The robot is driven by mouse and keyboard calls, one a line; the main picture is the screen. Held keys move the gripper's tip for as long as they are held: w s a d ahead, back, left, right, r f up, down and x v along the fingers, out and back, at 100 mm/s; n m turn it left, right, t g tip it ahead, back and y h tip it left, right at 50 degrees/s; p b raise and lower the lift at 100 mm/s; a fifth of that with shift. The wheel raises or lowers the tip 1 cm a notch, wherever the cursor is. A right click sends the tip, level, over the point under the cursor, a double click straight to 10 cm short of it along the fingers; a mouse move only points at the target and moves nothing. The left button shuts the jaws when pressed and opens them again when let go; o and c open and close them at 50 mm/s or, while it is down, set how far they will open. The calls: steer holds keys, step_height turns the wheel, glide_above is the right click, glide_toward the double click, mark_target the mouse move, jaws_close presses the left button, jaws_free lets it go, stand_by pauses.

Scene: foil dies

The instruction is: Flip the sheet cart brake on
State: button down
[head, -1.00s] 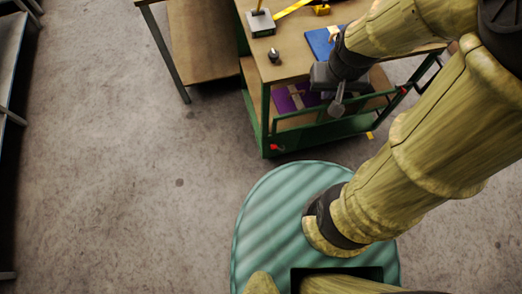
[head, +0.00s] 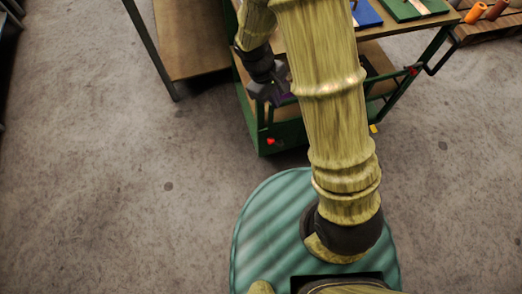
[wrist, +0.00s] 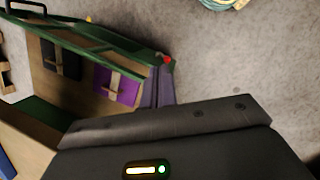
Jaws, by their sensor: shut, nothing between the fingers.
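The sheet cart (head: 283,135) has a green frame, a wooden top and a lower shelf. A red-tipped part (head: 271,141), possibly the brake lever, sits low on its left front corner; it also shows in the wrist view as a red spot (wrist: 167,60). Another red piece (head: 413,71) is on the right side by the handle. My gripper (head: 268,98) is shut and empty, at the cart's left front, above the red-tipped part in the picture. In the wrist view its fingers (wrist: 159,88) lie just below the red spot; contact cannot be told. My arm hides part of the cart.
A purple packet (wrist: 117,86) and a dark packet (wrist: 60,59) lie on the cart's lower shelf. A wooden table (head: 195,45) stands close on the left. A rack with orange rolls (head: 475,13) is at upper right. The floor before the cart is clear.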

steer(key=a+f+n+t+h+b, duration=0.2)
steer(key=a+f+n+b, duration=0.2)
steer(key=f, duration=0.8)
steer(key=a+f+n+t+h+b, duration=0.2)
steer(key=a+f+n+b, duration=0.3)
steer(key=f, duration=0.7)
steer(key=a+f+n+t+h+b, duration=0.1)
steer(key=a+f+n+b, duration=0.3)
steer(key=f+b, duration=0.4)
step_height(320, 180, down, 5)
steer(key=shift+w+a+n+t+h, duration=0.15)
steer(key=shift+a+n+t+h, duration=0.2)
steer(key=shift+a+h, duration=0.5)
steer(key=shift+f, duration=0.1)
steer(key=b, duration=0.4)
glide_toward(275, 143)
steer(key=w+d+f, duration=0.1)
steer(key=w+f, duration=0.1)
steer(key=shift+s+d, duration=0.1)
steer(key=shift+s, duration=0.1)
steer(key=shift+r, duration=0.15)
